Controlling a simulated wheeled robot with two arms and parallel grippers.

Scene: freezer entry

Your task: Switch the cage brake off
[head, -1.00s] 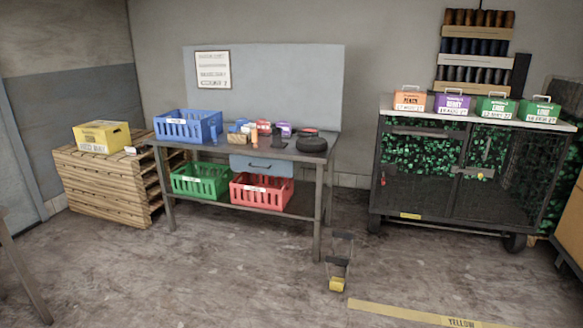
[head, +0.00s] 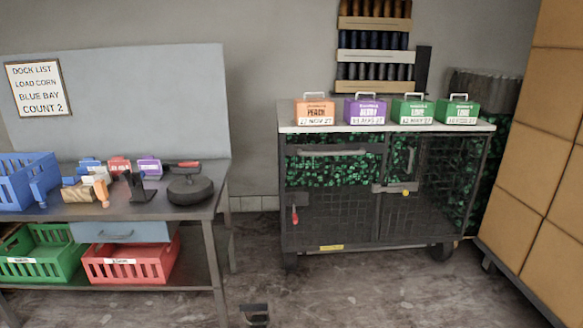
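The wheeled cage (head: 336,214) stands against the back wall, right of the workbench, with mesh doors and green goods inside. A small red lever (head: 295,215) hangs on the lower left of its front; it may be the brake, and its setting is too small to read. A yellow label (head: 331,248) sits on the bottom rail, and a yellow knob (head: 405,193) is on the latch at the middle. Dark castors show under the cage. Neither of my grippers is in the head view.
A workbench (head: 214,193) with crates and small tools stands at the left. Stacked brown boxes (head: 530,150) rise at the right. Several labelled boxes stand on the cage top (head: 390,128). A dark floor item (head: 254,316) lies before the gap. The floor before the cage looks clear.

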